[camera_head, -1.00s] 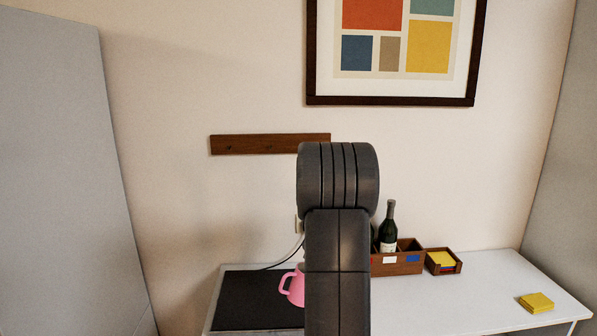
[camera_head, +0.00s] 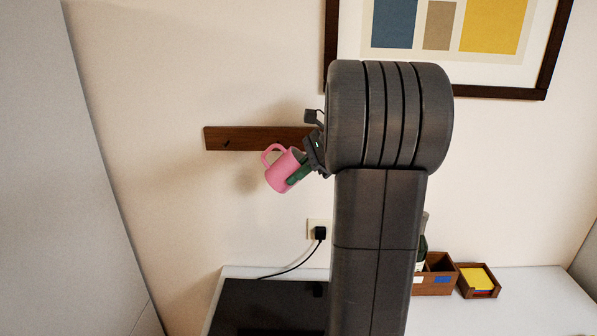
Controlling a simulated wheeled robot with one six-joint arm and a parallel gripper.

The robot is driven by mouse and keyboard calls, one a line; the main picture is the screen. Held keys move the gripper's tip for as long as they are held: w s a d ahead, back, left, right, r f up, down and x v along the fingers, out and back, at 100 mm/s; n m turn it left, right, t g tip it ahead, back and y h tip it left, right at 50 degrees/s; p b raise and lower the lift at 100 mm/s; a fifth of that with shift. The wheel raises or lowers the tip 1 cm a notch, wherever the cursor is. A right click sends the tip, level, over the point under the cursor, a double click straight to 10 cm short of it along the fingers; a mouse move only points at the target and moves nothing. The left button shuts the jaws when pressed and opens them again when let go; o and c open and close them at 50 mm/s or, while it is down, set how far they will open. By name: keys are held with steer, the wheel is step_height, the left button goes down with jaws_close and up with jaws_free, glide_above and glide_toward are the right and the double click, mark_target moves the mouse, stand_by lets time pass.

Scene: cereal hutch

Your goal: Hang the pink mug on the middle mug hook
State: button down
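The pink mug (camera_head: 280,174) is in the air in front of the wall, just below the wooden hook rail (camera_head: 250,138). It is tilted, with its handle toward the upper left. My gripper (camera_head: 298,173) holds the mug from the right, with its green-tipped fingers at the mug's rim. One dark hook shows on the left part of the rail. The rail's right part, and any hook there, is hidden behind my arm and gripper. I cannot tell whether the mug's handle touches a hook.
A white table (camera_head: 515,315) stands below with a black mat (camera_head: 265,305). A wooden box (camera_head: 436,272) with a dark bottle (camera_head: 422,248) and a small tray of yellow notes (camera_head: 478,279) are at the right. A plug (camera_head: 320,233) with a cord sits in the wall. A framed picture (camera_head: 445,91) hangs above.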

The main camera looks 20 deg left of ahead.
mark_target(297, 158)
steer(key=shift+w+a, duration=0.3)
steer(key=shift+w, duration=0.85)
steer(key=shift+w+a, duration=0.25)
steer(key=shift+w, duration=0.85)
steer(key=shift+w+a, duration=0.3)
steer(key=shift+w, duration=0.85)
steer(key=shift+f+y, duration=0.25)
steer(key=shift+y, duration=0.05)
steer(key=f+y, duration=0.1)
steer(key=s+a+f+g+y, duration=0.1)
steer(key=y, duration=0.1)
steer(key=shift+a+f, duration=0.1)
steer(key=shift+a, duration=0.1)
steer(key=shift+s+a+f+y+b, duration=0.2)
steer(key=shift+s+y+b, duration=0.1)
steer(key=shift+y, duration=0.2)
steer(key=shift+s+a+f+y+b, duration=0.15)
steer(key=shift+a+y+b, duration=0.1)
steer(key=shift+y, duration=0.25)
steer(key=shift+w+f, duration=0.25)
steer(key=shift+f, duration=0.05)
steer(key=shift+w+a+g+y, duration=0.2)
steer(key=shift+w+g+y, duration=0.15)
steer(key=shift+w, duration=0.5)
steer(key=c, duration=2)
jaws_free()
steer(key=shift+w+f, duration=0.1)
steer(key=o, duration=0.4)
steer(key=shift+o, duration=0.2)
